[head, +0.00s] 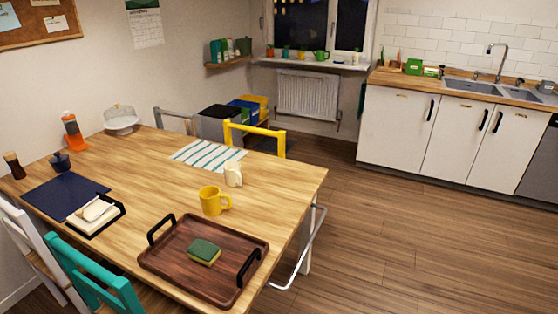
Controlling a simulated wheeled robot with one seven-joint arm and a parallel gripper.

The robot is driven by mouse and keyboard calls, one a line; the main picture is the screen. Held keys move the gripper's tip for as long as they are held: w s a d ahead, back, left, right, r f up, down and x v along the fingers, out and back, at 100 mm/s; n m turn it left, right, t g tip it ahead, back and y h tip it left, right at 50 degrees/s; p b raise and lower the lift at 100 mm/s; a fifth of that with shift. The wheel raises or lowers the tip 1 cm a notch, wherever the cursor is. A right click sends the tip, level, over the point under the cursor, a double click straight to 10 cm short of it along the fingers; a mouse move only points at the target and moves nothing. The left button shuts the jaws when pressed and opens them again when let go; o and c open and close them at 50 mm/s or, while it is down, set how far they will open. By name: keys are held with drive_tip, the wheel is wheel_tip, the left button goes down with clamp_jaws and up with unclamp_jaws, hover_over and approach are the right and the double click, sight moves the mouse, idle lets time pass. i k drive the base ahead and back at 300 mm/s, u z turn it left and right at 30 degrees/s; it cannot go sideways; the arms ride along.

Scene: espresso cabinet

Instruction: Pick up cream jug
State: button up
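A small cream-coloured object (233,174), which looks like the cream jug, stands upright on the wooden table (150,190) toward its right end. It is too small to make out a handle or spout clearly. A yellow mug (211,201) stands just in front of it and to its left, with the mug's handle to the right. The striped cloth (208,155) lies behind it. My gripper is not in view.
A brown tray (170,267) holding a green and yellow sponge (204,252) lies at the table's front. A teal chair (90,275) and a yellow chair (255,130) stand at the table. Open floor (400,230) lies to the right, before the sink counter (450,87).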

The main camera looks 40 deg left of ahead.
sight(235, 176)
drive_tip(key=u, duration=0.2)
drive_tip(key=i, duration=1.55)
drive_tip(key=u, duration=0.9)
drive_tip(key=i, duration=1.15)
drive_tip(key=u, duration=1.8)
drive_tip(key=i, duration=0.7)
drive_tip(key=u, duration=0.55)
